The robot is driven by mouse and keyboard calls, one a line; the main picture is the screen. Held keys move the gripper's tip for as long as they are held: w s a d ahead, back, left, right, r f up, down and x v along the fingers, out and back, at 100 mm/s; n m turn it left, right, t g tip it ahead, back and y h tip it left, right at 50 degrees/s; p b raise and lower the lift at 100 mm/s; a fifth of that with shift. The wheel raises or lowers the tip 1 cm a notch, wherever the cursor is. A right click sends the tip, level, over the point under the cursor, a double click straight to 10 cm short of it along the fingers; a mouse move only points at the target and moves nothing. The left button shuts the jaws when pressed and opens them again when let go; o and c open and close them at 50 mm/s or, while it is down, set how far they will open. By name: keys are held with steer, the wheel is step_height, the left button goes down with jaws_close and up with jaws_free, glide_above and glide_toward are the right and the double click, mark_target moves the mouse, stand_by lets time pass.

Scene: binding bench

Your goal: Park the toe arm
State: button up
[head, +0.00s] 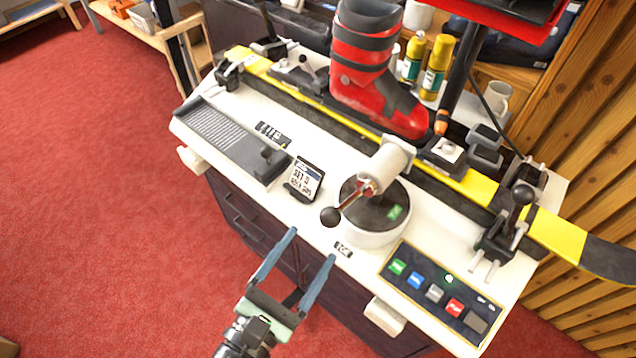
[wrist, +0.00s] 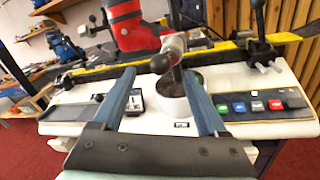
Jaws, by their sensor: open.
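The toe arm (head: 385,165) is a pale cylinder with a short metal rod ending in a dark ball knob (head: 331,216). It stands on a round white base with a dark top (head: 376,213), behind a small label plate (head: 343,249). The knob points toward the front edge of the bench. In the wrist view the knob (wrist: 160,64) shows between my fingers, farther off. My gripper (head: 312,246) is open and empty, in front of the bench edge, with its blue fingers pointing toward the knob. It also shows in the wrist view (wrist: 159,75). I see no contact with the knob.
A red ski boot (head: 362,70) stands on a yellow and black ski (head: 560,232) clamped along the bench. A button panel (head: 437,294) lies right of the base. A small display (head: 304,178) and a ridged dark tray (head: 225,137) lie left. Red floor in front is clear.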

steer(key=shift+n, duration=0.9)
steer(key=x, duration=0.4)
steer(key=p+x, duration=0.1)
steer(key=x, duration=0.2)
steer(key=f+x, duration=0.1)
steer(key=x, duration=0.3)
steer(key=shift+w+p, duration=0.25)
steer(key=shift+p, duration=0.15)
jaws_close()
